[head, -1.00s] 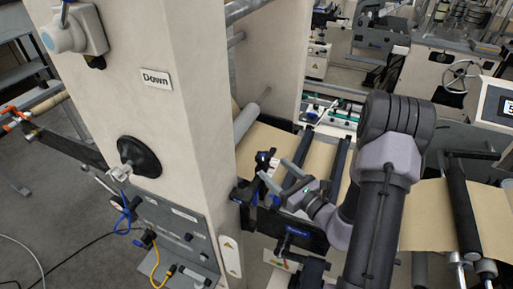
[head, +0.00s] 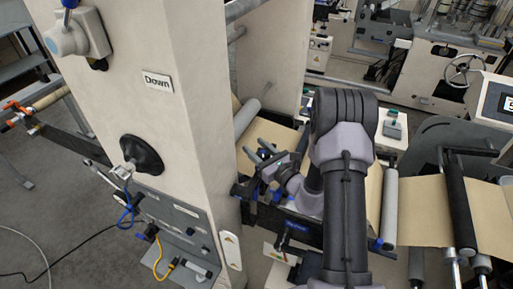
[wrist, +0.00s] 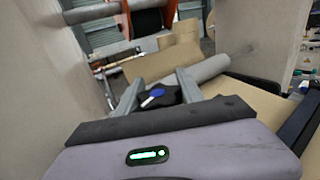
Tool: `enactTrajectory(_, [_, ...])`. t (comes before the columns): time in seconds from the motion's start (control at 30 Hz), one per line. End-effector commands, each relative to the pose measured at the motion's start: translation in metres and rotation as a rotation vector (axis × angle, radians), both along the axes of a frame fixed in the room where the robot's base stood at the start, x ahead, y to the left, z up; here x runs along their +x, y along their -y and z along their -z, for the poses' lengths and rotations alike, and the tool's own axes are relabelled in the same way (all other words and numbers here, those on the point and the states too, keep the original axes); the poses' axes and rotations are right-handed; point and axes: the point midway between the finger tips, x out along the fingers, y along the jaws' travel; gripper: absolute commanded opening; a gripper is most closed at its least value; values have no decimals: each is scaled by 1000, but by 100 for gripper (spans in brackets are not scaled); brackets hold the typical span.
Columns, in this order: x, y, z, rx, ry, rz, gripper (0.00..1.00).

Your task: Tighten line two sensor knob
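A blue knob (wrist: 152,97) on a dark mount shows in the wrist view between and beyond my gripper's fingers. I cannot read any marking that says whether it is line two's sensor knob. My gripper (wrist: 158,90) is open, its two grey fingers apart with the knob in the gap. I cannot tell whether either finger touches it. In the head view my gripper (head: 258,152) is above the web beside the cream column, near a dark sensor bracket with blue parts (head: 240,188). The gripper and wrist partly hide this bracket.
The cream column (head: 180,130) stands close to the left of my gripper. A grey roller (head: 246,118) and brown kraft web (head: 278,135) lie behind it. Another grey roller (head: 390,205) and a black roller (head: 462,205) are to the right. Cables hang at the column's panel.

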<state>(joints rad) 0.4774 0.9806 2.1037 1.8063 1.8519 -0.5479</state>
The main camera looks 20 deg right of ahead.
Motion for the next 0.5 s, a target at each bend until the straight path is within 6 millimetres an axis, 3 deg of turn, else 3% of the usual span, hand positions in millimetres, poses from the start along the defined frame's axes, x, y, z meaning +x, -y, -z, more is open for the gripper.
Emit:
enactTrajectory(0.03, [0,0,0,0,0,1,29])
enactTrajectory(0.17, [0,0,0,0,0,1,4])
enactTrajectory(0.27, [0,0,1,1,1,19,4])
enactTrajectory(0.5, [2,7,1,2,0,287,4])
